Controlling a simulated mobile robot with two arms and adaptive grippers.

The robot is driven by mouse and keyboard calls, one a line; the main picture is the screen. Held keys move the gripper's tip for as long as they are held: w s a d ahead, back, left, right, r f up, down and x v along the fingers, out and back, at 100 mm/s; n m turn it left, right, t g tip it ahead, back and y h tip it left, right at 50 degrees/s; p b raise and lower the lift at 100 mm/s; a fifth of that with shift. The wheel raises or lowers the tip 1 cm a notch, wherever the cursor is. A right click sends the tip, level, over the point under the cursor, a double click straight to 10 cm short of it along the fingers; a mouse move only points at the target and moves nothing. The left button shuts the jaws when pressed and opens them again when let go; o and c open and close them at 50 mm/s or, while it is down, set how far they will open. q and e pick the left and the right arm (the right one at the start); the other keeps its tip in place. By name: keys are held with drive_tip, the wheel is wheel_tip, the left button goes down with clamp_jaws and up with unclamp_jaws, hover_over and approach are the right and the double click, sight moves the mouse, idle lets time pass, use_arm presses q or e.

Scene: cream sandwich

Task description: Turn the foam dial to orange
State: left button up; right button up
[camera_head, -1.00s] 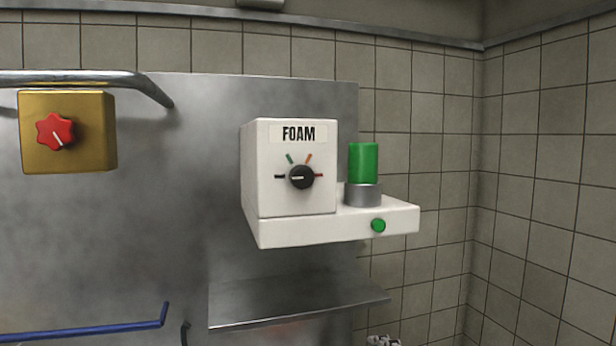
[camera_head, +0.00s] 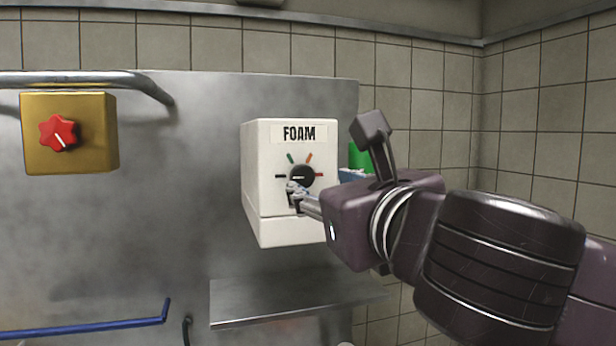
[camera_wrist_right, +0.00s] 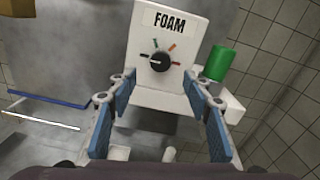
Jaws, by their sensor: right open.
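The foam dial (camera_head: 302,175) is a round black knob on the front of a white box (camera_head: 262,160) labelled FOAM. Black, green, orange and red marks fan around its upper half. Its white pointer line points left, toward the black mark. The dial also shows in the right wrist view (camera_wrist_right: 160,62). My right gripper (camera_head: 334,158) is open and empty in front of the box. In the right wrist view its blue-padded fingers (camera_wrist_right: 158,88) are spread to either side, with the dial between and beyond them. I see no contact with the dial. My left gripper is out of view.
A green cylinder (camera_wrist_right: 216,63) stands right of the box, mostly hidden by my right gripper in the head view. A yellow box with a red knob (camera_head: 58,133) is at left. A metal shelf (camera_head: 290,300) lies below, and a blue rail (camera_head: 90,331) at lower left.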

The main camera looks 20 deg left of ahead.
sight(304, 176)
drive_tip(key=p+x, duration=0.3)
drive_tip(key=x, duration=0.4)
drive_tip(key=shift+w+a, duration=0.2)
drive_tip(key=shift+w, duration=0.15)
drive_tip(key=shift+c, duration=0.6)
drive_tip(key=c, duration=1)
